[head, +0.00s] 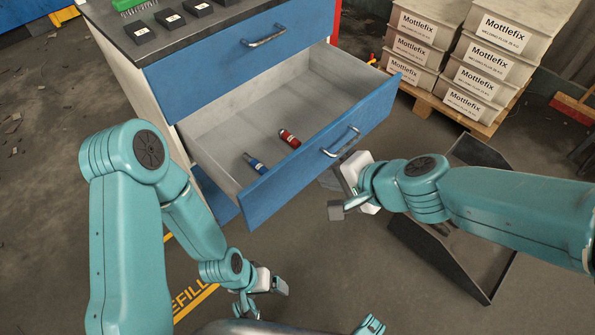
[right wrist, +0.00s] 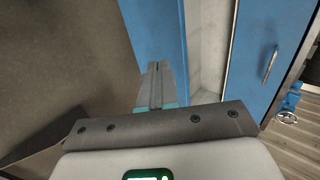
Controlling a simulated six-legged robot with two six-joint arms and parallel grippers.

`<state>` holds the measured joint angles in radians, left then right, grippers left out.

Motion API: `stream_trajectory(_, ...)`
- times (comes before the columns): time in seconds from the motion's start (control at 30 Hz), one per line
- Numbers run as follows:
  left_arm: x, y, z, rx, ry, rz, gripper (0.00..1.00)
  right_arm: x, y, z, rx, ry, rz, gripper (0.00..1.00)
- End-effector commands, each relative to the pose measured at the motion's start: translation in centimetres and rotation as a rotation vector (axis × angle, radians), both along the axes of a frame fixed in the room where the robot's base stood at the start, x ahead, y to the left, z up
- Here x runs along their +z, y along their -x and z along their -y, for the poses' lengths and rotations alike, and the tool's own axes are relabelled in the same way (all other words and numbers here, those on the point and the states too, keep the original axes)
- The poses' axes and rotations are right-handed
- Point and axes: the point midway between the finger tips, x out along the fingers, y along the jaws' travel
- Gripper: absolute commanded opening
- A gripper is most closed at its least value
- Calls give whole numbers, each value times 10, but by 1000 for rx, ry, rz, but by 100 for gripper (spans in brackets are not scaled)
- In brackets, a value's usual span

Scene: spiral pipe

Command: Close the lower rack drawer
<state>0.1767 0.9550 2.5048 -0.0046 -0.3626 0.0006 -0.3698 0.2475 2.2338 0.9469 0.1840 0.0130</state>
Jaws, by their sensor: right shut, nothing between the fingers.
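The rack drawer (head: 310,150) is pulled far out of the blue cabinet, below a closed upper drawer (head: 235,65). Its blue front carries a metal handle (head: 343,143). A red cylinder (head: 289,138) and a blue cylinder (head: 254,163) lie inside it. My right gripper (head: 338,205) is shut and empty in front of the drawer front, just below the handle. In the right wrist view its closed fingers (right wrist: 156,85) point toward the blue drawer front (right wrist: 155,30); I cannot tell if they touch.
Small black boxes (head: 170,18) and a green item stand on the cabinet top (head: 220,28). White Mottlefix tubs (head: 490,60) are stacked on a wooden pallet at the right. A dark open bin (head: 480,265) lies under my right arm.

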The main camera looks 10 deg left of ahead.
Motion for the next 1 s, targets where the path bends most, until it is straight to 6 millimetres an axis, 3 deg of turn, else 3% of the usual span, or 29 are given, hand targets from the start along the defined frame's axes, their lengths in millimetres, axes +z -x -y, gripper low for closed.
stream_trajectory(0.03,-12,-1,-1,5,-1,2,87,-15,-4,-8,1,1,-2,0)
stream_trajectory(0.27,-31,-6,-6,23,-4,10,87,-48,-25,-39,0,1,-2,0)
stream_trajectory(0.53,-14,-4,-3,15,-2,6,87,-42,-46,-68,-2,1,-2,0)
stream_trajectory(1.0,-14,-3,-3,12,-2,5,87,-43,-50,-72,-4,0,-1,0)
